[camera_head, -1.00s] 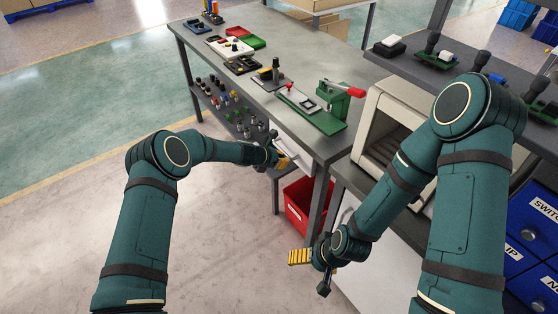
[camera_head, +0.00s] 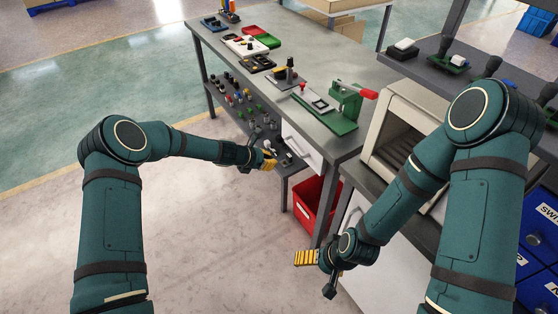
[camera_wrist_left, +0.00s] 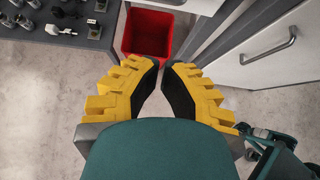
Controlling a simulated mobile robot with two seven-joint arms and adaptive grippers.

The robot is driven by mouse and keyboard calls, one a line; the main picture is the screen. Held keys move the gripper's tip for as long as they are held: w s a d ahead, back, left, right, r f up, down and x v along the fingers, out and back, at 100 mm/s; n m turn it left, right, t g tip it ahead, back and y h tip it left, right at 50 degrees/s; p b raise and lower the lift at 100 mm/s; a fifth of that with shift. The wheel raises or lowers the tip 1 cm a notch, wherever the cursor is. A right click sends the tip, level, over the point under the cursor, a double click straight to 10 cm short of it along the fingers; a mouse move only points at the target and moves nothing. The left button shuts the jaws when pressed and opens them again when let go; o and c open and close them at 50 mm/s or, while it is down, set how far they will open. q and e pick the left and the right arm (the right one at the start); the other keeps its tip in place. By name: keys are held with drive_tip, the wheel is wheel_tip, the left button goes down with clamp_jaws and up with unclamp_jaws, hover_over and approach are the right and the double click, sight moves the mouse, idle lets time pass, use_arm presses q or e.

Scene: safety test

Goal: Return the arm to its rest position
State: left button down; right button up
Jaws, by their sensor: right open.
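My left arm, teal with dark bands, reaches in from the left in the head view. Its yellow-fingered gripper (camera_head: 268,159) is beside the workbench's front side, left of a white drawer front. In the left wrist view the gripper (camera_wrist_left: 166,66) has a narrow gap between its fingertips and holds nothing. My right arm hangs bent on the right of the head view. Its gripper (camera_head: 319,270) is low, in front of a white cabinet front, with its yellow fingers spread and nothing visible between them.
The grey workbench (camera_head: 306,118) carries trays and a green fixture (camera_head: 345,108). A lower shelf (camera_head: 240,112) holds several small parts. A red bin (camera_head: 312,200) stands under the bench; it also shows in the left wrist view (camera_wrist_left: 148,34). Bare floor (camera_head: 200,235) lies between my arms.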

use_arm(q)
drive_tip(key=shift+v, duration=1)
drive_tip(key=shift+s, duration=0.1)
drive_tip(key=s+a+f+m+g+y, duration=0.2)
drive_tip(key=s+m, duration=0.9)
drive_tip(key=s, duration=0.5)
drive_tip(key=s+a+f+m+g+y, duration=0.2)
drive_tip(key=s+m, duration=1)
drive_tip(key=s, duration=0.5)
drive_tip(key=shift+s+a+f, duration=0.2)
drive_tip(key=shift+f, duration=0.05)
